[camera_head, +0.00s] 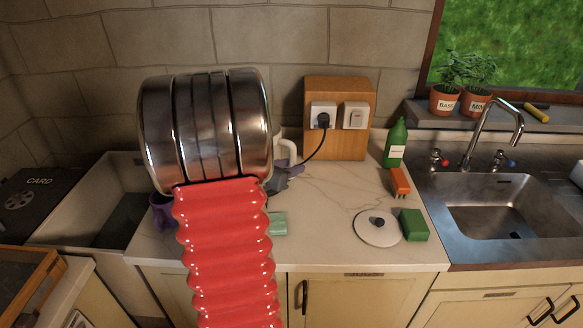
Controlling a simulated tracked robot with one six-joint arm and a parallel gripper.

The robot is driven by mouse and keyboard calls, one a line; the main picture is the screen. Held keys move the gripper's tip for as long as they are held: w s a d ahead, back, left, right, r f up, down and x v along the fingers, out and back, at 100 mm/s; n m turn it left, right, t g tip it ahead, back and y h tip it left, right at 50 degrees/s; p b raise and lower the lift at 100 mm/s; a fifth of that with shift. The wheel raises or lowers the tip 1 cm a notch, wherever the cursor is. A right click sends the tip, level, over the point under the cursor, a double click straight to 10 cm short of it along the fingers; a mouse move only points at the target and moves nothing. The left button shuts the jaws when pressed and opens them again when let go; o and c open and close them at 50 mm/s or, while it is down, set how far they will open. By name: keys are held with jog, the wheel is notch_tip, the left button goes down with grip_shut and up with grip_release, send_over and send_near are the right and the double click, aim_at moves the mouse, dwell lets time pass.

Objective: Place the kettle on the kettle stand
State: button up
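A white kettle (287,151) is mostly hidden behind my arm's metal drum; only its right side with the handle shows, near the back wall. A black cord runs from the wall plug down toward a dark grey shape (283,181) just below the handle. I cannot tell whether this shape is the kettle stand or part of my gripper. My red bellows arm and wide metal drum cover the left part of the counter. My gripper's fingertips are hidden behind the drum, so I cannot see whether they hold anything.
A purple object (161,213) shows left of my arm. A pale green item (278,223) lies right of it. The middle counter (335,200) is clear.

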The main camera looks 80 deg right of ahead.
jog(key=v, duration=1)
jog(key=shift+a, duration=0.35)
jog(key=shift+w+r, duration=0.1)
jog(key=w+a+r+m+t+y, duration=0.1)
jog(key=w+a+m+t+y, duration=0.35)
jog(key=a, duration=0.85)
jog(key=w+a+m+t+y, duration=0.1)
jog(key=w+a+m, duration=0.5)
jog(key=a, duration=0.7)
jog(key=w+a+r+m+t+y, duration=0.1)
jog(key=a+t+y, duration=0.1)
jog(key=a, duration=1)
jog(key=w+a+r+m+t+y, duration=0.1)
jog(key=a+y, duration=0.4)
jog(key=a, duration=0.7)
jog(key=shift+w+r+m+t, duration=0.4)
jog(key=shift+m+t, duration=0.25)
jog(key=shift+t, duration=0.3)
jog(key=shift+s+a, duration=0.1)
jog(key=shift+c, duration=0.5)
